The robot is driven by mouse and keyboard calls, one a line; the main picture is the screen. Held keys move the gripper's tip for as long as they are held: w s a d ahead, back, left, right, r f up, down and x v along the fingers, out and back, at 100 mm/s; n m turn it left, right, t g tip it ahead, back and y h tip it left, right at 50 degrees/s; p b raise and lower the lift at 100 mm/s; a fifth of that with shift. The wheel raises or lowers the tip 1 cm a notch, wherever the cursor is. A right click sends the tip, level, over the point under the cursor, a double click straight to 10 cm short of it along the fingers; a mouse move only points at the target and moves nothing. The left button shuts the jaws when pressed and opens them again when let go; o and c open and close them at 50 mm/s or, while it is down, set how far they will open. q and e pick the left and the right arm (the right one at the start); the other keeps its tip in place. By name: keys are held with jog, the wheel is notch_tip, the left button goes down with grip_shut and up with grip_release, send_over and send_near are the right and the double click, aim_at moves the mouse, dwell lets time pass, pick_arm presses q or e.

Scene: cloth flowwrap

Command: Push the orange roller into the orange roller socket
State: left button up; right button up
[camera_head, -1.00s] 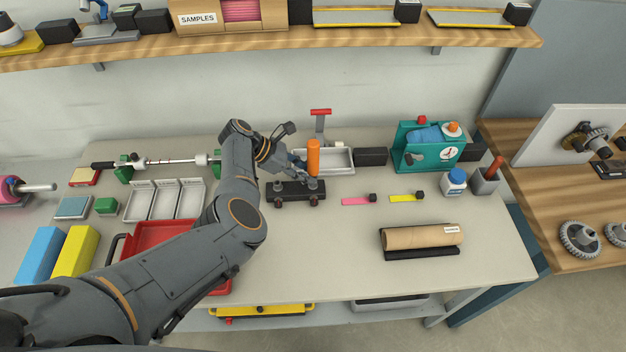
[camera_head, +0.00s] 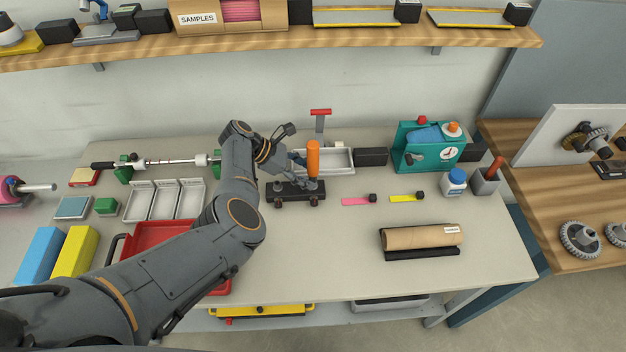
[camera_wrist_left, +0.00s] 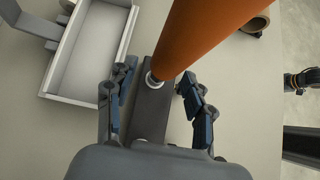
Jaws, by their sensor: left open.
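The orange roller (camera_head: 313,158) stands upright over the right part of a black block (camera_head: 290,196) on the table. It also shows large in the left wrist view (camera_wrist_left: 195,38), where its lower end meets a pale ring (camera_wrist_left: 153,80) on the dark block (camera_wrist_left: 150,112). I cannot tell how deep the roller sits in that ring. My left gripper (camera_head: 302,173) is at the roller's lower end. In the left wrist view its fingers (camera_wrist_left: 157,100) are spread on both sides of the block and roller, with gaps beside the roller. My right gripper is not in view.
A grey tray (camera_head: 340,171) and a red-topped stand (camera_head: 320,125) are just behind the roller. A teal box (camera_head: 428,150) stands to the right. Pink (camera_head: 356,201) and yellow (camera_head: 403,198) strips lie on the table. A red tray (camera_head: 160,235) is partly behind my left arm.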

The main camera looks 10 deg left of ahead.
pick_arm(q)
jog(key=v, duration=1.2)
